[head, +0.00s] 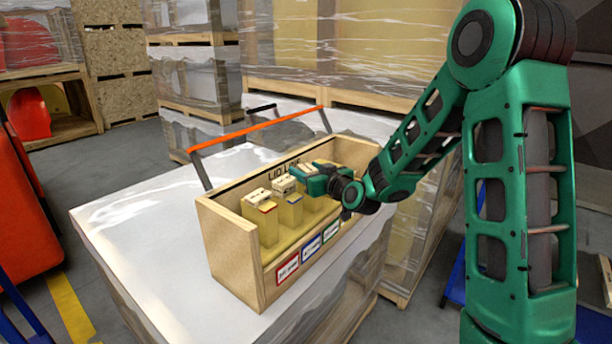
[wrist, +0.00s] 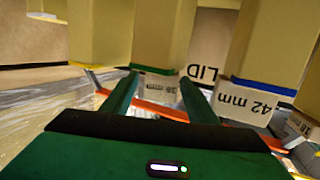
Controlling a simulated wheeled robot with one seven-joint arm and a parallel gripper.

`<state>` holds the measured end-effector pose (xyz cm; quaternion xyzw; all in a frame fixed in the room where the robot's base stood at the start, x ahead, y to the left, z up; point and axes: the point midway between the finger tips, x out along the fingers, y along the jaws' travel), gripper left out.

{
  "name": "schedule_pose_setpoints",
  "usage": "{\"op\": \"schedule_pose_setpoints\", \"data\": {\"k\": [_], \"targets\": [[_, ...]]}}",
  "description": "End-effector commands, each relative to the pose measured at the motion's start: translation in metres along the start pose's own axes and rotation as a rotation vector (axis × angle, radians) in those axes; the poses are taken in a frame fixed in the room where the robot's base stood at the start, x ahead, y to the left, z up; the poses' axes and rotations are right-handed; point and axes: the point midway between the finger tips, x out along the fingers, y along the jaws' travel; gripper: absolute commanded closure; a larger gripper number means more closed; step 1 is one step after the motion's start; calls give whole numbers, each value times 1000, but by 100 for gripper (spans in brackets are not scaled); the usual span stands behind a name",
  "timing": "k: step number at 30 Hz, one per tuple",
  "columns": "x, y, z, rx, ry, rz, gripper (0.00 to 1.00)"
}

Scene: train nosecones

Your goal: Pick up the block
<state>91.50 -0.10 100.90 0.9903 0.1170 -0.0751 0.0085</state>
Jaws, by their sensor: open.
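A pale block (wrist: 155,88) with a green band and a partly hidden mm label shows in the wrist view, at the end of a tan post. My gripper (wrist: 158,78) is open, with one green finger on each side of this block; I cannot tell whether they touch it. In the head view my gripper (head: 311,181) is at the right part of an open wooden box, over the green-labelled place, and hides most of that block. A blue-banded block (wrist: 250,97) marked 42 mm stands beside it. A red-banded block (head: 258,197) is at the left in the head view.
The wooden box (head: 228,262) has red, blue and green labels on its front and sits on a wrapped pallet load (head: 130,215). An orange bar (head: 255,128) runs behind the box. More wrapped pallets (head: 340,50) stand behind.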

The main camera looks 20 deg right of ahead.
Motion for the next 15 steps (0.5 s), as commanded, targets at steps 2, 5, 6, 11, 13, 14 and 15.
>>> {"op": "schedule_pose_setpoints", "data": {"k": [2, 5, 6, 11, 13, 14, 15], "targets": [[0, 0, 0, 0, 0, 0, 47], [0, 0, 0, 0, 0, 1, 47], [0, 0, 0, 0, 0, 1, 54], [0, 0, 0, 0, 0, 1, 91], [0, 0, 0, 0, 0, 1, 91], [0, 0, 0, 0, 0, 1, 94], [0, 0, 0, 0, 0, 1, 94]]}}
